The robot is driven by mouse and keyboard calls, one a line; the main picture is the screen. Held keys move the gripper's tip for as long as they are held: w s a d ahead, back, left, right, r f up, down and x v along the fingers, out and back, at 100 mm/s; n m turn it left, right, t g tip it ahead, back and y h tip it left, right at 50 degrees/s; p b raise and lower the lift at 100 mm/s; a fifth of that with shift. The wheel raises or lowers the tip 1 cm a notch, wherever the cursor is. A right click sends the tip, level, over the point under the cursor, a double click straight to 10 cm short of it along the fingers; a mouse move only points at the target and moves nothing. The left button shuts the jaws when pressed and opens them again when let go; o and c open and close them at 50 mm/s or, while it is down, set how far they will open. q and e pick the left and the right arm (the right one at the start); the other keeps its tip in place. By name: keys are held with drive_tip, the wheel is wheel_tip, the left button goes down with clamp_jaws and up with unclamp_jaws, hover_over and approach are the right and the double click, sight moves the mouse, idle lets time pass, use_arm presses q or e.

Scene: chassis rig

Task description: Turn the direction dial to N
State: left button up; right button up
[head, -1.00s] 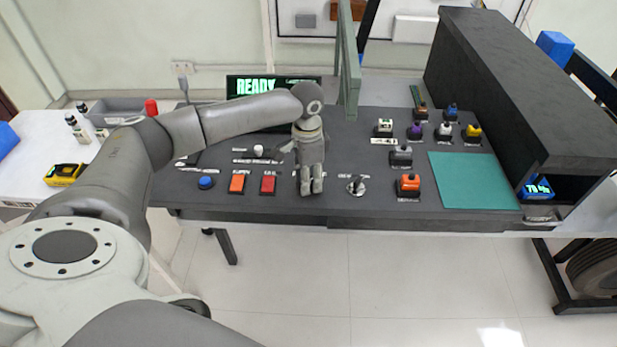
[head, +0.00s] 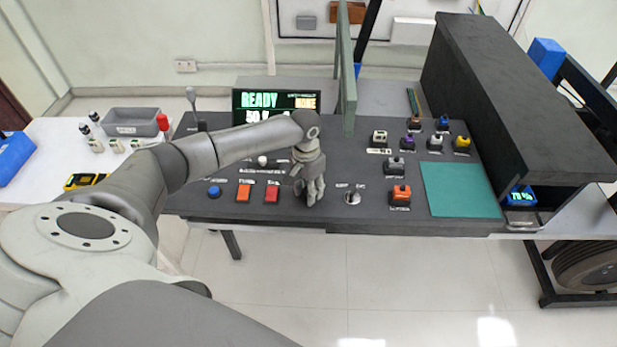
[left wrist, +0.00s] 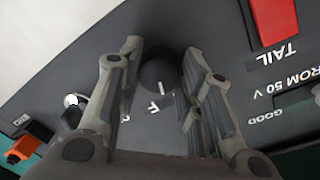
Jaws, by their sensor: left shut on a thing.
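The direction dial is a dark round knob (left wrist: 160,74) in the left wrist view, with a short white mark on its near side. White letters, one of them like an F, are printed on the panel beside it. My left gripper (left wrist: 163,56) has one finger on each side of the knob and is shut on it. In the head view my left gripper (head: 314,197) points down at the console, right of the red button, and hides the dial. No N can be made out. My right gripper is in neither view.
The console (head: 330,212) also carries an orange button (head: 243,193), a red button (head: 272,193) and a silver key-like switch (head: 352,197) close right of my gripper. A green upright frame (head: 347,75) stands behind. A screen (head: 277,104) reads READY.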

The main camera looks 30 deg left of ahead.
sight(306, 190)
use_arm(q)
drive_tip(key=shift+n+p, duration=1.7)
drive_tip(key=shift+p, duration=0.15)
drive_tip(key=o, duration=1)
drive_tip(key=shift+o, duration=0.2)
drive_tip(key=shift+r, duration=0.1)
wheel_tip(306, 190, up, 12)
drive_tip(key=shift+a, duration=0.3)
